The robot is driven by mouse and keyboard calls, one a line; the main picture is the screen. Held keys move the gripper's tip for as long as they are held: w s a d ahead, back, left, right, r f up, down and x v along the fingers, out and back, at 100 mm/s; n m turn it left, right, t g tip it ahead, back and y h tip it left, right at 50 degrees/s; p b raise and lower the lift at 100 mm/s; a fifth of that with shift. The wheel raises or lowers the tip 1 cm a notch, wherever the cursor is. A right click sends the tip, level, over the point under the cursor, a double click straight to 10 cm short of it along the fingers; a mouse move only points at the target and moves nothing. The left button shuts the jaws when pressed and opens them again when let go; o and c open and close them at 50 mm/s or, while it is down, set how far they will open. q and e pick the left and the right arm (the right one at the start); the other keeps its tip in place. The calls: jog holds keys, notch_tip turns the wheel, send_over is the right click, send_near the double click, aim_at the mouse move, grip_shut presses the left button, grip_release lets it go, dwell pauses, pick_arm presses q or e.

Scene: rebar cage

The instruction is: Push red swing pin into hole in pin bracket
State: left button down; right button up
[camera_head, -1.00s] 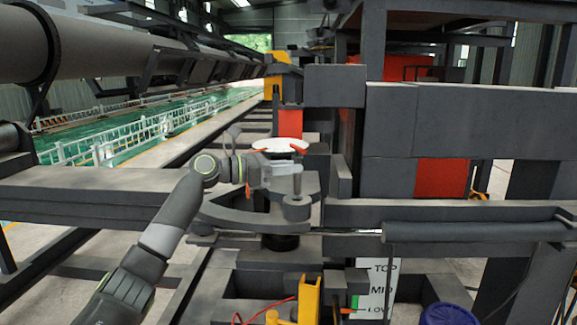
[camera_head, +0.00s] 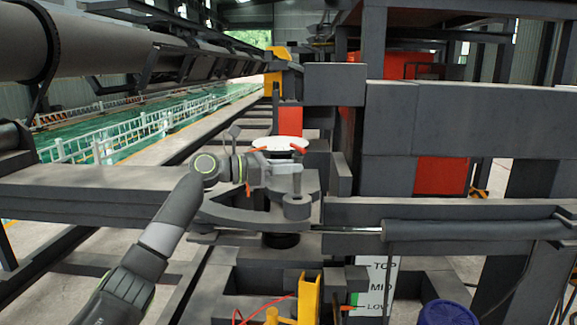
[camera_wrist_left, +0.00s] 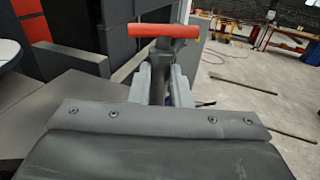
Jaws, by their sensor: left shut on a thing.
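My left gripper (camera_head: 284,168) is shut above the grey curved pin bracket (camera_head: 296,208) in the head view. In the left wrist view its two fingers (camera_wrist_left: 161,85) close around the grey shaft of the swing pin. The pin's red crossbar handle (camera_wrist_left: 164,31) sticks out past the fingertips. In the head view a grey upright rod (camera_head: 297,182) stands between the fingertips and the bracket's round boss. Whether its lower end is inside the hole cannot be told. My right gripper is not in view.
A white round disc (camera_head: 277,143) lies just behind the gripper. A dark cylinder with a shiny rod (camera_head: 480,231) runs to the right. A yellow post (camera_head: 308,297), a TOP/MID/LOW sign (camera_head: 379,285) and a blue lid (camera_head: 446,314) are in front. Steel beams surround the gripper.

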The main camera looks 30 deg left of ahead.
aim_at(288, 199)
pick_arm(q)
jog(key=shift+f, duration=0.6)
jog(key=shift+f+b, duration=1.15)
jog(key=shift+f, duration=1.95)
jog(key=c, duration=1.3)
grip_release()
jog(key=shift+f, duration=0.1)
jog(key=shift+o, duration=0.2)
jog(key=shift+f, duration=0.15)
